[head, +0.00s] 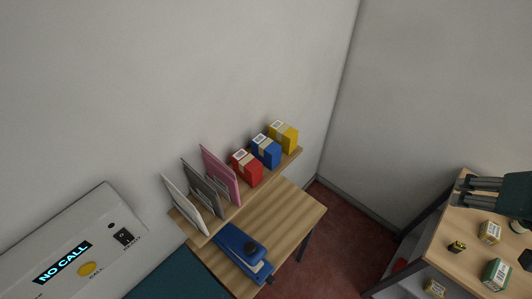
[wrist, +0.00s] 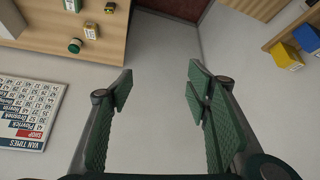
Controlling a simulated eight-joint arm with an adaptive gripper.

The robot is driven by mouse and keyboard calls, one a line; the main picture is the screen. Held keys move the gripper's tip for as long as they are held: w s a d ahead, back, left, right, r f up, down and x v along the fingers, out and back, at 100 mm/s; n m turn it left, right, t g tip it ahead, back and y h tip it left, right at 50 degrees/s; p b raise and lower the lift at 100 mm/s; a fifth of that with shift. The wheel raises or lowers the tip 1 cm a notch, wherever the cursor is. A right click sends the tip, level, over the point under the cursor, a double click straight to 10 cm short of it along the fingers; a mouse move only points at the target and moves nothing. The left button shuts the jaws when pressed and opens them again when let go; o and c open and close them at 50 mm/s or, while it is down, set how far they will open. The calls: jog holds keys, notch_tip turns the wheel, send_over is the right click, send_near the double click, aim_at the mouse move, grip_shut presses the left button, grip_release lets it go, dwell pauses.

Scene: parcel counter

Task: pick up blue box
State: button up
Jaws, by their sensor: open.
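The blue box (head: 266,153) stands on a raised wooden shelf by the wall in the head view, between a red box (head: 246,169) and a yellow box (head: 283,138). In the wrist view the blue box (wrist: 307,38) shows at the right edge, partly cut off, beside the yellow box (wrist: 285,55). My gripper (head: 461,190) is at the far right of the head view, above the right-hand table and well apart from the blue box. In the wrist view my gripper (wrist: 158,84) is open, with nothing between its fingers.
Pink, grey and white upright panels (head: 221,177) stand on the shelf left of the red box. A blue stapler-like device (head: 243,252) lies on the desk below. Small boxes and jars sit on the right-hand table (head: 458,220). A printed sign (wrist: 32,112) hangs on the wall.

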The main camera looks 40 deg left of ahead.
jog(key=w+a+r+n+g+y+b, duration=0.1)
jog(key=w+a+n, duration=0.1)
jog(key=a, duration=0.5)
jog(key=w+a+n+y, duration=0.1)
jog(key=w+a+n, duration=0.1)
jog(key=a, duration=0.4)
jog(key=n+g+y+b, duration=0.3)
jog(key=n+g+b, duration=0.15)
jog(key=n, duration=0.65)
send_over(271, 146)
jog(key=d, duration=0.2)
notch_tip(271, 146, down, 3)
jog(key=shift+g, duration=0.55)
notch_tip(271, 146, down, 18)
jog(key=shift+a+p, duration=0.15)
jog(key=shift+p, duration=0.3)
jog(key=shift+f, duration=0.4)
jog(key=shift+x, duration=1.25)
jog(key=shift+f, duration=0.15)
